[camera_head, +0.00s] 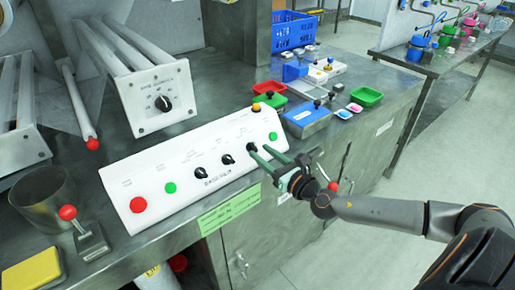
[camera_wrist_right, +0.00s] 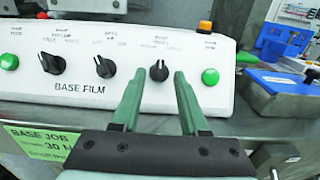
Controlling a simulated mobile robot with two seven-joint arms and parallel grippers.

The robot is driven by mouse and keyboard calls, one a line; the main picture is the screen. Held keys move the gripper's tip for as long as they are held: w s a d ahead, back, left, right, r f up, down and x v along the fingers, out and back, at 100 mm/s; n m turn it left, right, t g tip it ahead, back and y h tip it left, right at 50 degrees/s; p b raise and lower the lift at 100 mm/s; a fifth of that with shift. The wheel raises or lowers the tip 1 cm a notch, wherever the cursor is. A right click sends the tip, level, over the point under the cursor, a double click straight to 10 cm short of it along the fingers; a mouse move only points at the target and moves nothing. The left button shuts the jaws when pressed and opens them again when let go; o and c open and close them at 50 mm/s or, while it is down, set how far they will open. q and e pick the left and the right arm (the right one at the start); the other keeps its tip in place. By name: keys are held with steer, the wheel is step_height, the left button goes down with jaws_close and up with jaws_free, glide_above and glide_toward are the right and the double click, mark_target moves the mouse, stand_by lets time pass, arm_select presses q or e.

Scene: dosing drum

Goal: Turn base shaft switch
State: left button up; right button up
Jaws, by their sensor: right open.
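The white BASE FILM panel (camera_head: 150,182) carries a row of three black rotary knobs between coloured buttons. The labels above the knobs are too small to read surely, so I cannot tell which is the base shaft switch. My right gripper (camera_head: 258,153) is open at the rightmost knob (camera_wrist_right: 159,71). In the right wrist view its two green fingers point at this knob, tips just below and either side of it; contact is not clear. This knob's pointer looks upright. The middle knob (camera_wrist_right: 105,67) and left knob (camera_wrist_right: 52,64) look tilted. My left gripper is out of view.
Green buttons (camera_wrist_right: 210,76) flank the knobs, and a red button (camera_head: 138,204) is at the panel's left end. A second panel with one knob (camera_head: 163,103) stands behind. A blue box (camera_head: 306,118) and red and green trays lie to the right.

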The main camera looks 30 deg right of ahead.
mark_target(253, 147)
steer(key=shift+w+a, duration=0.1)
steer(key=shift+w, duration=1.35)
jaws_close()
